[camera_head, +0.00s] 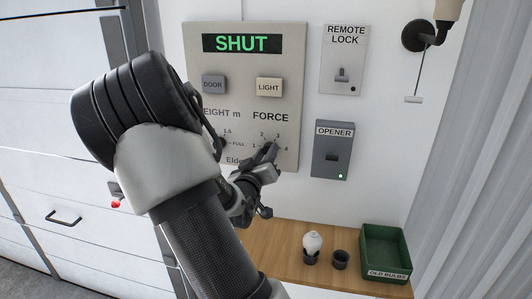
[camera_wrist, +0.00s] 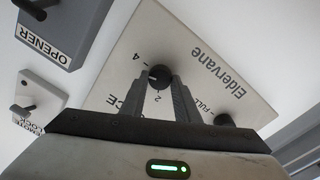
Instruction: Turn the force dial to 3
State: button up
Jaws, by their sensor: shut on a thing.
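The force dial (camera_wrist: 157,74) is a small round black knob on the pale opener panel (camera_wrist: 118,98). In the wrist view it sits at the tips of my gripper (camera_wrist: 166,82), which is shut on it. A small white mark shows on the knob's left side; I cannot tell exactly which number it points at. In the head view my gripper (camera_head: 266,152) reaches the panel (camera_head: 294,28) below the word FORCE and covers most of the dial. The numbers 1, 2, 3 and 4 show around it.
The height dial (camera_wrist: 224,120) is close beside my gripper. DOOR (camera_head: 214,84) and LIGHT (camera_head: 269,87) buttons sit above, under a SHUT display (camera_head: 241,43). The OPENER box (camera_head: 333,158) and REMOTE LOCK plate (camera_head: 342,52) are to the right. A green bin (camera_head: 385,238) stands on the shelf below.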

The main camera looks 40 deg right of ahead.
jog(key=shift+f+n+t+p, duration=0.15)
jog(key=shift+n+p, duration=0.4)
jog(key=shift+n, duration=1.6)
jog(key=shift+r+n+t+p, duration=0.15)
jog(key=shift+n+p, duration=0.35)
jog(key=shift+n, duration=1.65)
jog(key=shift+f, duration=0.1)
jog(key=o, duration=1)
jog(key=shift+o, duration=0.2)
jog(key=shift+a, duration=0.15)
